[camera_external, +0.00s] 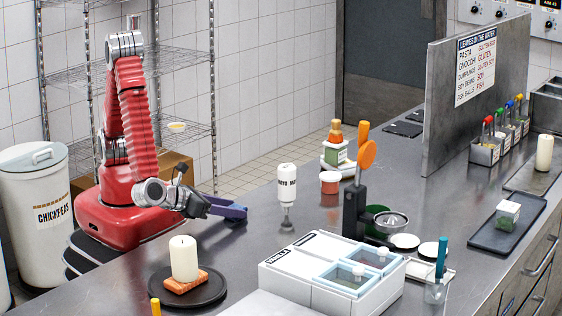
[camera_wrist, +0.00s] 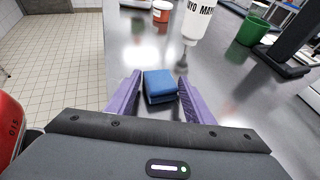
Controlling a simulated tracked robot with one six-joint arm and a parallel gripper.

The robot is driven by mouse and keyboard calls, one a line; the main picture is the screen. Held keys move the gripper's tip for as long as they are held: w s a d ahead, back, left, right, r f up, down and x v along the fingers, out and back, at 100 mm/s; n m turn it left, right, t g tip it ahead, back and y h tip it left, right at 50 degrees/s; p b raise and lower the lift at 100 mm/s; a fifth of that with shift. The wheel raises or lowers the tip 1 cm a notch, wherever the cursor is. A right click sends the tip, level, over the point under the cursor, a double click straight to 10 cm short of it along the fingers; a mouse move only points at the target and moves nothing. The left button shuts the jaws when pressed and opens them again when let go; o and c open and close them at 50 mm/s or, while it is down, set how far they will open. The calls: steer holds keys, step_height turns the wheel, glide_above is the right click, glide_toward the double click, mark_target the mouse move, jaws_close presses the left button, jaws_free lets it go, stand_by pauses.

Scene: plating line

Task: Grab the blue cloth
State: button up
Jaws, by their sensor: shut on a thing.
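The blue cloth (camera_wrist: 160,84) is a folded, thick pad between the two purple fingers of my gripper (camera_wrist: 161,95) in the wrist view. My gripper is shut on it, low over the steel counter. In the external view my gripper (camera_external: 228,211) is at the counter's left side, beside my red arm's base. There I cannot make out the cloth apart from the purple finger.
A dark plate (camera_external: 214,290) with a candle (camera_external: 184,258) is in front. A white container unit (camera_external: 310,290) and black press (camera_external: 352,210) stand to the right.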

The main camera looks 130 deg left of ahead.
steer(key=shift+c, duration=1.2)
step_height(320, 180, up, 10)
steer(key=shift+f, duration=0.1)
steer(key=c, duration=0.4)
